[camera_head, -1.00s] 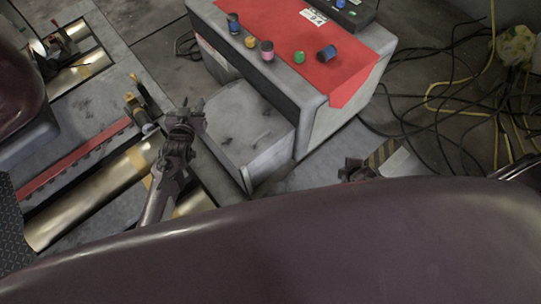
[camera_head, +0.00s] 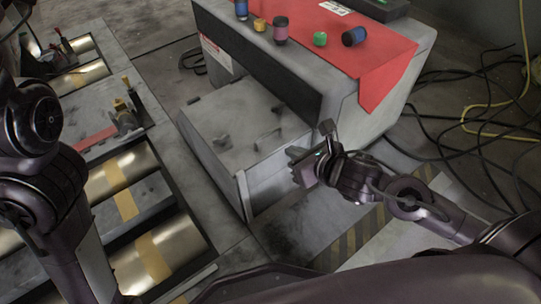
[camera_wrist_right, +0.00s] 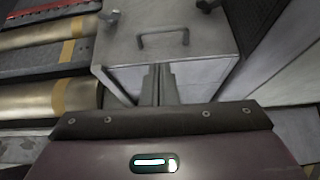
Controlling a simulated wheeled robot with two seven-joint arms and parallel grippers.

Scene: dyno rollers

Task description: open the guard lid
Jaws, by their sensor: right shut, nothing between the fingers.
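The guard lid (camera_head: 235,115) is the worn grey top of a low box beside the red-topped cabinet, and it looks closed. In the right wrist view the lid (camera_wrist_right: 185,62) carries a U-shaped handle (camera_wrist_right: 162,40), with a dark knob near each side. My right gripper (camera_head: 308,160) is to the right of the box's front corner in the head view. Its fingers (camera_wrist_right: 158,84) are together and empty, pointing toward the handle but apart from it in the wrist picture. My left arm shows at the left edge; its gripper is not seen.
Metal rollers (camera_head: 155,260) with yellow bands lie at left. Black and yellow cables (camera_head: 470,125) cover the floor at right.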

